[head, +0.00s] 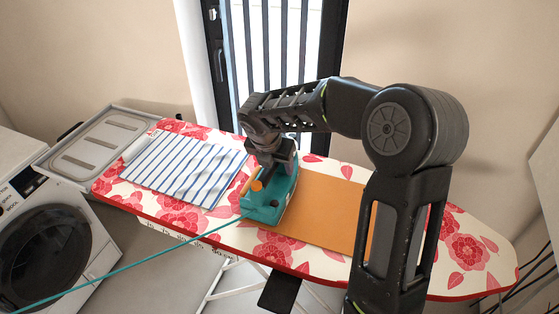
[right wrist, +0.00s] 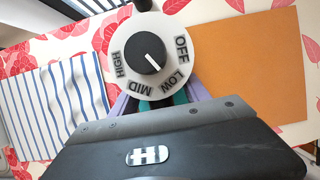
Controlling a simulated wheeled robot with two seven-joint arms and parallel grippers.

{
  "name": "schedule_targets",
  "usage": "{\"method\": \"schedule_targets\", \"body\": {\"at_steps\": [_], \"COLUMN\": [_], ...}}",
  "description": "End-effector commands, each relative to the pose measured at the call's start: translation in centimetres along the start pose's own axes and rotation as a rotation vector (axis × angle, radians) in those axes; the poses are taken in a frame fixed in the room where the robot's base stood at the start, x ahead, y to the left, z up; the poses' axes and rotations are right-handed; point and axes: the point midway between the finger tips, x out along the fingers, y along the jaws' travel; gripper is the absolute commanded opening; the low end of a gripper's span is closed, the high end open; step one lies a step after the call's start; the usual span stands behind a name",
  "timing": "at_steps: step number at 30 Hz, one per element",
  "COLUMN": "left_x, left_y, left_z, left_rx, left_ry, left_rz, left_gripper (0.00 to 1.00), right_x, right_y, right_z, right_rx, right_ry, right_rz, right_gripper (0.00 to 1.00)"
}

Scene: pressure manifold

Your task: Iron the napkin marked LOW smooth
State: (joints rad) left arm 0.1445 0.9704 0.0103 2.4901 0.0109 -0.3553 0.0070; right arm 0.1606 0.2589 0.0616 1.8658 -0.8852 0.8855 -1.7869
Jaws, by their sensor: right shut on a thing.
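A teal iron (head: 268,198) is over the left end of a plain orange napkin (head: 322,210) on the ironing board; I cannot tell if its sole touches. My right gripper (head: 275,168) is shut on the iron from above. In the right wrist view the iron's dial (right wrist: 150,48) reads OFF, LOW, MID and HIGH, and its white pointer aims between LOW and MID, closer to LOW. A blue-and-white striped napkin (head: 185,168) lies to the left of the iron. No mark is legible on either napkin. My left gripper is out of view.
The ironing board (head: 468,250) has a red floral cover and a metal rest (head: 95,145) at its left end. A teal cord (head: 130,262) runs from the iron to the lower left. A washing machine (head: 45,245) stands at left, a barred window (head: 280,60) behind.

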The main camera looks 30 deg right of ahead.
Motion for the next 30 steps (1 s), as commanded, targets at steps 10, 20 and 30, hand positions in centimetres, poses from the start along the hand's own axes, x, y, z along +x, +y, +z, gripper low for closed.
{"method": "schedule_targets", "body": {"at_steps": [10, 20, 30], "left_x": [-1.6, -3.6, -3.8], "left_y": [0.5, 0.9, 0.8], "left_z": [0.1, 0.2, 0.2], "left_rx": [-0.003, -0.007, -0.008], "left_ry": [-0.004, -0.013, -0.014], "left_rz": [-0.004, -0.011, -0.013], "left_gripper": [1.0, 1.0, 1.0], "right_x": [-2.1, -4.5, -6.2], "right_y": [0.0, 0.1, 0.1], "right_z": [-0.4, 0.7, 1.5], "right_rx": [0.0, 0.0, 0.001], "right_ry": [0.003, -0.001, -0.003], "right_rz": [0.0, 0.002, 0.003], "right_gripper": [0.09, 0.09, 0.09]}}
